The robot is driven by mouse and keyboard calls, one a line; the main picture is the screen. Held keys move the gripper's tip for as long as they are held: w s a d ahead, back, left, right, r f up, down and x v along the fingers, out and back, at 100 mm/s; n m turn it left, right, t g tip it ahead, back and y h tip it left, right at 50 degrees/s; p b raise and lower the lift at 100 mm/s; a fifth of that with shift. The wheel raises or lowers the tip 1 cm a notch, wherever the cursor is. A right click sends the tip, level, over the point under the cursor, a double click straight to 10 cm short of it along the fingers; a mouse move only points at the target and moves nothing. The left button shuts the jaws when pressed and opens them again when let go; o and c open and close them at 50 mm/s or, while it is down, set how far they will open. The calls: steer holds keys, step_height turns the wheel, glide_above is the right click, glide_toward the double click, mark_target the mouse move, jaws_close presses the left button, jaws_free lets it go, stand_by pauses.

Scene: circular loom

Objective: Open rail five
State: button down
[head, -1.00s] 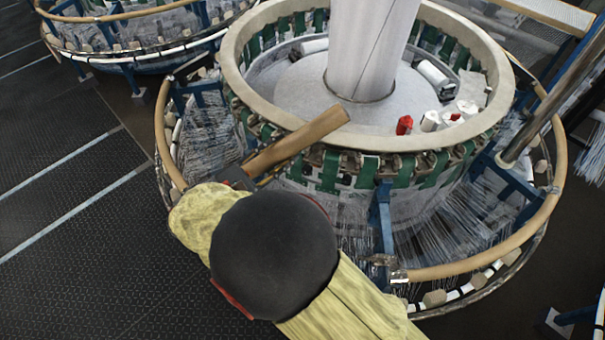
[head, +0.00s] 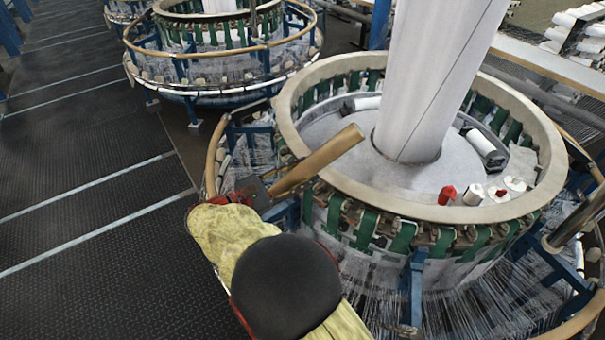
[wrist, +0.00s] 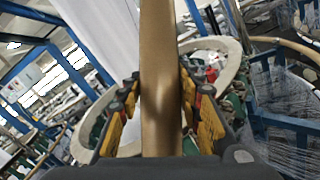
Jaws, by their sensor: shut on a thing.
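A tan rail section (head: 318,160) is raised at a slant, its free end over the loom's pale upper ring. My gripper (head: 262,192) is shut around its lower end at the loom's left front. In the wrist view the rail (wrist: 160,70) runs up the picture between the yellow-padded fingers of my gripper (wrist: 162,105). My yellow-sleeved arm hides part of the loom's front left. Other tan rail sections stay low around the loom, one at the left (head: 212,160) and one at the lower right (head: 580,318). I see no number on the rails.
The white fabric column (head: 430,80) rises from the loom's middle. Red and white spools (head: 475,193) stand inside the pale ring (head: 400,203). Blue posts (head: 416,285) and fine threads fill the front. A second loom (head: 220,60) stands behind. The dark floor (head: 80,200) at left is clear.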

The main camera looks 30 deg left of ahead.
steer(key=c, duration=1.2)
jaws_free()
steer(key=shift+f, duration=0.15)
steer(key=v, duration=0.7)
steer(key=shift+s+a, duration=0.15)
steer(key=shift+s, duration=0.15)
